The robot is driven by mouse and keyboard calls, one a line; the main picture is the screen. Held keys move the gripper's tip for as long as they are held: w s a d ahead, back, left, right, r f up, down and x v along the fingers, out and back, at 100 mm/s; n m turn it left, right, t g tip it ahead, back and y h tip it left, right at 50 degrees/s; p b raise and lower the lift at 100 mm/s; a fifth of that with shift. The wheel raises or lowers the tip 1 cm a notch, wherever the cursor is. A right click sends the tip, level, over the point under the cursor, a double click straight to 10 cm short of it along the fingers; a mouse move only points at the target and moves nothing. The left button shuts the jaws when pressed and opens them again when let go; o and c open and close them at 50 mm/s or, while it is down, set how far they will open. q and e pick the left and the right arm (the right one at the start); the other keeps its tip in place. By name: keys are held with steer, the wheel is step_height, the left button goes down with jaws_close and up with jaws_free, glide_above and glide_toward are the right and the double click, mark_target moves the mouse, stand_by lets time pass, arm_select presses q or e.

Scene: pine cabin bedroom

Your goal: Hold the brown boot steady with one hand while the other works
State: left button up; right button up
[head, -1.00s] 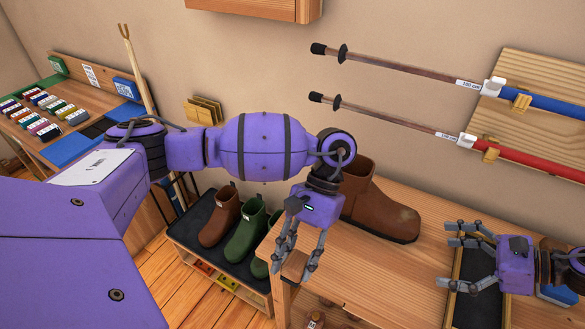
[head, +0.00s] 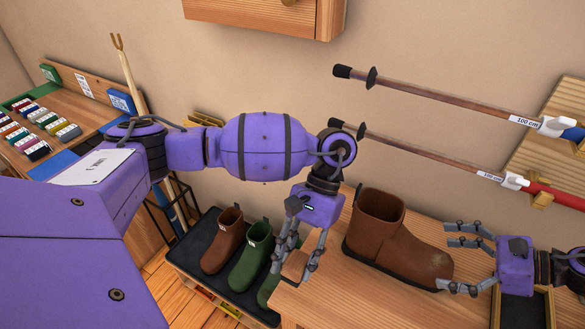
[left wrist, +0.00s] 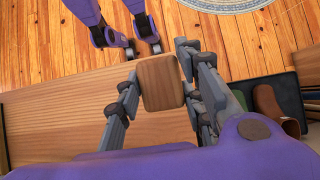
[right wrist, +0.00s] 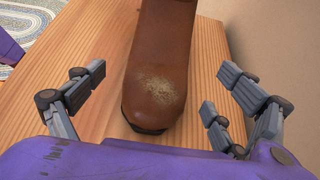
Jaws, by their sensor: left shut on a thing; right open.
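The brown boot (head: 378,238) stands upright on the wooden bench, toe pointing right. A pale dusty patch on its toe shows in the right wrist view (right wrist: 158,92). My right gripper (head: 445,257) is open at the toe, with its fingers spread to either side; in the right wrist view the toe lies between the fingers, with gaps visible. My left gripper (head: 292,272) is left of the boot, pointing down by the bench's left end. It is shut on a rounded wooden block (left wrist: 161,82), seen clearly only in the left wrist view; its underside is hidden.
A low rack (head: 184,252) with another brown boot (head: 224,240) and green boots (head: 252,257) stands left of the bench. A dark-lined tray (head: 511,308) lies under my right arm. Two poles (head: 445,100) hang on the wall behind.

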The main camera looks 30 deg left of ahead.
mark_target(421, 256)
arm_select(q)
steer(key=shift+r, duration=0.1)
arm_select(e)
steer(key=shift+a+f, duration=0.3)
steer(key=shift+a, duration=0.3)
arm_select(q)
steer(key=shift+s+f+b, duration=0.15)
steer(key=shift+f+b, duration=0.2)
steer(key=shift+f, duration=0.4)
arm_select(e)
steer(key=x, duration=0.7)
steer(key=shift+s+f, duration=0.1)
arm_select(q)
steer(key=shift+s+f, duration=0.1)
steer(key=shift+f, duration=0.2)
arm_select(e)
steer(key=shift+a+f, duration=0.3)
steer(key=shift+a, duration=0.35)
steer(key=shift+s+f, duration=0.1)
steer(key=c, duration=0.8)
steer(key=o, duration=0.9)
steer(key=shift+f, duration=0.1)
arm_select(q)
steer(key=shift+f+b, duration=0.2)
steer(key=shift+b, duration=0.1)
arm_select(e)
steer(key=shift+d, duration=0.2)
steer(key=shift+r, duration=0.35)
